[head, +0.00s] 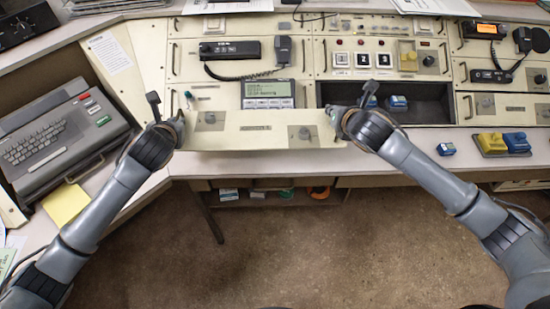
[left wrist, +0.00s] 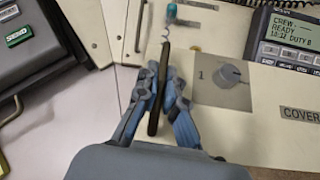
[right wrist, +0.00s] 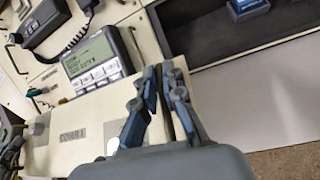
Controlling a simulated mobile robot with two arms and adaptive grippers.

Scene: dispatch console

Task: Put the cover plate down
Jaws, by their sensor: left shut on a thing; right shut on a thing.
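The cover plate (head: 258,140) is a wide cream panel with a small label and knobs, held across the front of the console. My left gripper (head: 179,119) is shut on its left end, and my right gripper (head: 336,117) is shut on its right end. In the left wrist view the plate (left wrist: 255,135) lies right of the fingers, which close on a dark narrow strip. In the right wrist view the plate (right wrist: 105,108) lies left of the fingers, with its label readable. Whether the plate touches the console beneath is unclear.
A dark open bay (head: 432,98) with blue modules (head: 398,102) lies right of the plate. A lit display (head: 268,93) sits just behind it. Yellow and blue blocks (head: 492,143) stand on the right ledge. A keyboard unit (head: 58,140) is at left.

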